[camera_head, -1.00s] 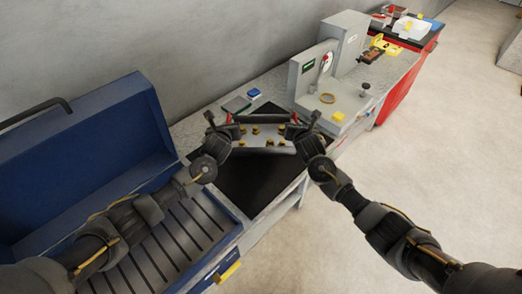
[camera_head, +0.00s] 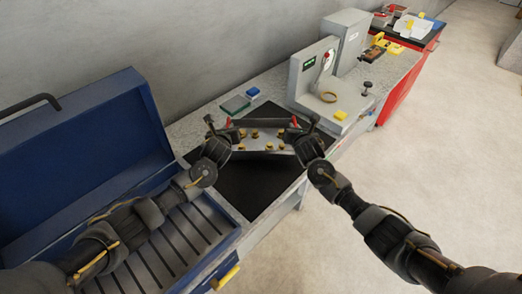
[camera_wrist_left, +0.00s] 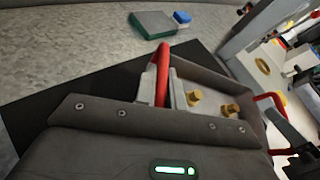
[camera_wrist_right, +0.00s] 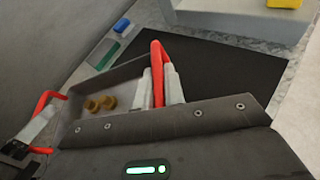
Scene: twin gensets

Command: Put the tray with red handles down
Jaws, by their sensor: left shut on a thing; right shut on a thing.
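The grey metal tray (camera_head: 272,145) with red handles is level over the far part of the black mat (camera_head: 243,183) on the bench. Several brass-coloured fittings lie in it. My left gripper (camera_head: 228,128) is shut on the tray's left red handle, which shows in the left wrist view (camera_wrist_left: 162,72). My right gripper (camera_head: 296,127) is shut on the right red handle, which shows in the right wrist view (camera_wrist_right: 157,72). I cannot tell whether the tray's underside touches the mat.
A grey machine (camera_head: 307,75) with a yellow block (camera_head: 341,115) stands right of the mat. A green-grey box (camera_head: 235,104) and a blue block (camera_head: 253,92) lie behind the tray. A blue lidded chest (camera_head: 85,140) stands at left. The near part of the mat is clear.

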